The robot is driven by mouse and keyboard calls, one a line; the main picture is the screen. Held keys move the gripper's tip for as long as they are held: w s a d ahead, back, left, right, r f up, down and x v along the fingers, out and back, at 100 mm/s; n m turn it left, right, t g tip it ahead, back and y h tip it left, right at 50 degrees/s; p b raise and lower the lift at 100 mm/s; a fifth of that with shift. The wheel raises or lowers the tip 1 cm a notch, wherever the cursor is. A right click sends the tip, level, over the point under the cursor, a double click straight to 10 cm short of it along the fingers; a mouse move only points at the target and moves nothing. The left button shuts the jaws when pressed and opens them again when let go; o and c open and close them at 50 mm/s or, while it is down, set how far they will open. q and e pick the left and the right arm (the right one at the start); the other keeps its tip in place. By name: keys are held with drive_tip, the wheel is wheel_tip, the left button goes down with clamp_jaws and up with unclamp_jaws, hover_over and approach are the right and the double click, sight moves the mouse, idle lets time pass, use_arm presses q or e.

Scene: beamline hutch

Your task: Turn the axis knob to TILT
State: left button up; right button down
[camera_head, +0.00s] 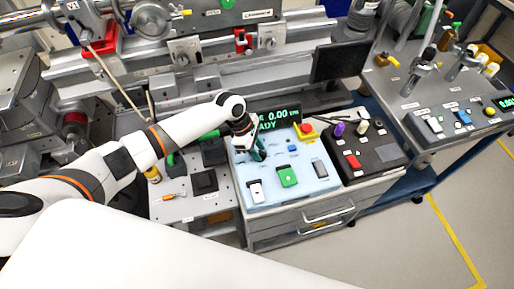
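A light-blue control panel (318,188) sits on a drawer cabinet in the middle of the camera_head view. My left arm comes in from the left, and its gripper (258,153) points down at the panel's upper left part. The wrist and fingers cover that spot, so I cannot make out the axis knob or its setting. I cannot tell whether the fingers are open, shut or touching anything. A dark display (279,119) with green text, partly covered by my wrist, stands at the panel's back edge. My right gripper is not in view.
The panel carries a green block (287,176), a white switch (257,192) and a grey switch (320,168). A red-and-yellow button (307,130) stands at its back right. A black box (372,158) with coloured knobs is beside it. Metal rails and stages fill the back.

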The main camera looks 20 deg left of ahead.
use_arm(q)
clamp_jaws()
drive_tip(key=shift+r+m+g+p, duration=0.15)
drive_tip(key=shift+m+g+p, duration=0.25)
drive_tip(key=shift+m+p, duration=0.6)
drive_tip(key=shift+w+m+g+p, duration=0.1)
drive_tip(key=shift+m+g+p, duration=0.35)
drive_tip(key=shift+m, duration=0.75)
drive_tip(key=m, duration=0.1)
drive_tip(key=m+g+y, duration=0.1)
drive_tip(key=m, duration=0.1)
drive_tip(key=m+g, duration=0.1)
drive_tip(key=m, duration=0.1)
drive_tip(key=shift+w+d+f+b, duration=0.15)
drive_tip(key=shift+w+f+b, duration=0.05)
drive_tip(key=shift+w+b, duration=0.1)
drive_tip(key=m+y, duration=0.1)
drive_tip(key=m, duration=0.2)
drive_tip(key=m+g+y+b, duration=0.1)
drive_tip(key=m, duration=0.2)
drive_tip(key=shift+d, duration=0.15)
drive_tip(key=shift+m+y, duration=0.3)
